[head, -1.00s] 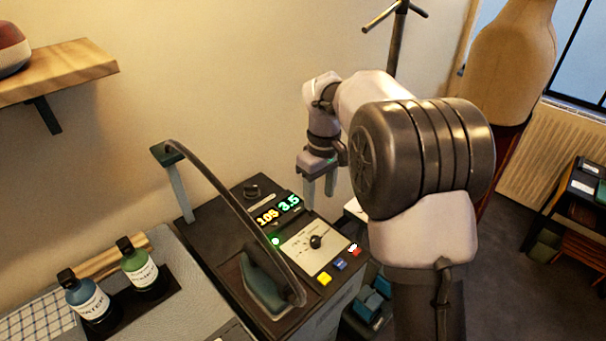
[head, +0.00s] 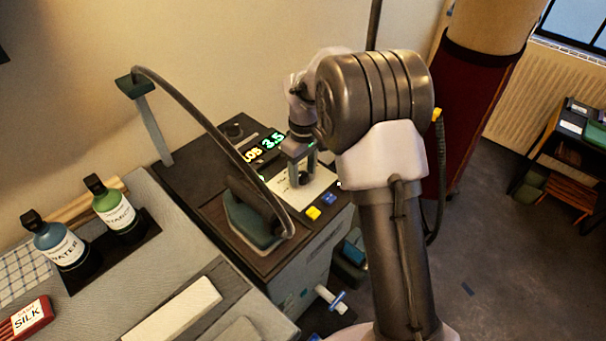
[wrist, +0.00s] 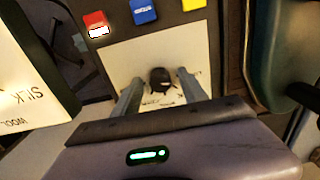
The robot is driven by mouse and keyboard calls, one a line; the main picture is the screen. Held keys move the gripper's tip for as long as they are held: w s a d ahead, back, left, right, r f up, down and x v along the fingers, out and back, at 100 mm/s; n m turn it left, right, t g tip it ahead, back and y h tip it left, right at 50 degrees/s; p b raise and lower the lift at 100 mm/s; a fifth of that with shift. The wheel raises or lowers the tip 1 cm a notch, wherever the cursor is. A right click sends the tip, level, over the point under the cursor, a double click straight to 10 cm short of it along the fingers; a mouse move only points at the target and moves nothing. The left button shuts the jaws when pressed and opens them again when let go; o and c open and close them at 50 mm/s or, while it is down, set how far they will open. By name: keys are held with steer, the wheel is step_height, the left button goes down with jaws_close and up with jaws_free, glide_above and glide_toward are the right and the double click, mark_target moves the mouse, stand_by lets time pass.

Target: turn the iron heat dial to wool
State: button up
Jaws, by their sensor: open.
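The iron heat dial (wrist: 160,80) is a small dark knob on a pale panel (wrist: 185,45) of the iron station. In the wrist view it sits between the two fingers of my gripper (wrist: 158,88), which are open with a gap on each side. In the head view my gripper (head: 300,178) points down over the panel, and the dial (head: 304,178) is partly hidden between the fingers. The dial's markings are too small or covered to read. The iron (head: 252,222) rests on the station left of the panel, with its cord arching above.
Yellow (head: 313,213) and blue (head: 328,199) buttons line the panel's front edge; a red button (wrist: 95,20) shows in the wrist view. A card reading SILK and WOOL (wrist: 25,95) is close at left there. Two bottles (head: 115,210) stand on the board at left.

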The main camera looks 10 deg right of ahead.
steer(key=shift+c, duration=0.2)
jaws_close()
steer(key=shift+r, duration=0.1)
steer(key=m+p, duration=0.1)
steer(key=m, duration=0.2)
steer(key=shift+p, duration=0.3)
steer(key=m+p, duration=0.1)
steer(key=m, duration=0.3)
steer(key=shift+m, duration=0.3)
steer(key=m, duration=0.4)
steer(key=shift+a, duration=0.1)
steer(key=shift+m, duration=2.1)
